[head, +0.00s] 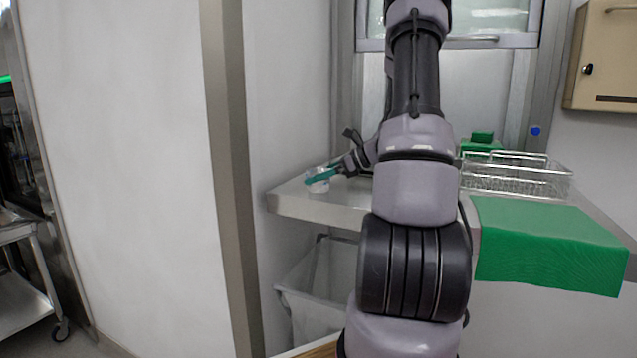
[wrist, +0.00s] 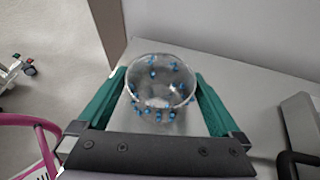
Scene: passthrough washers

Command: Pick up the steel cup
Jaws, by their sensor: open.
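The steel cup (wrist: 160,88) is a round, shiny vessel with blue dots on it, standing on the pale counter top. In the wrist view it sits between the two green fingers of my gripper (wrist: 158,100), one on each side. The fingers are spread, and I cannot tell whether either touches the cup. In the head view the cup (head: 317,184) is small at the left end of the counter, partly covered by my gripper (head: 322,177).
The counter (head: 342,211) ends at the left beside a wall post (head: 226,180). A wire basket (head: 515,178) and a green cloth (head: 548,245) lie to the right. A bin with a white liner (head: 318,295) stands below. A wheeled cart (head: 22,275) is at far left.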

